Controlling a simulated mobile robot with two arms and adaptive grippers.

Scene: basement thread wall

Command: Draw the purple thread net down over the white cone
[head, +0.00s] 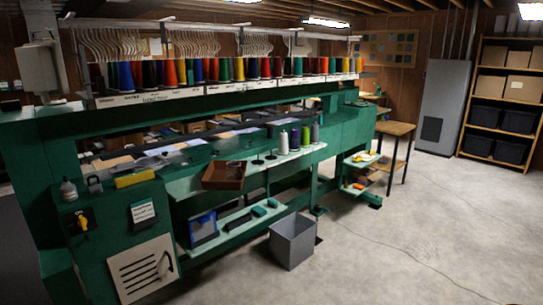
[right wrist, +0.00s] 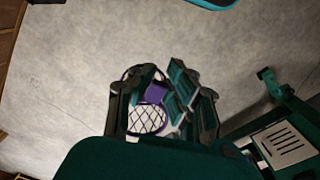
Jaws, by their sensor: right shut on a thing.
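The white cone (head: 283,142) stands upright on the pale shelf of the green machine in the head view, at the left end of a short row of cones. No net shows on it there. In the right wrist view my right gripper (right wrist: 158,88) is shut on the purple thread net (right wrist: 147,119). A solid purple part of the net sits between the fingers, and an open mesh with a purple rim hangs beside it. The fingers hide part of the net. Neither gripper shows in the head view, and the white cone cannot be made out in the right wrist view.
Several darker, green and grey cones (head: 305,137) stand close right of the white cone. A brown tray (head: 223,176) sits left on the shelf. A grey bin (head: 292,241) stands on the floor below. The concrete floor (head: 400,235) to the right is clear.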

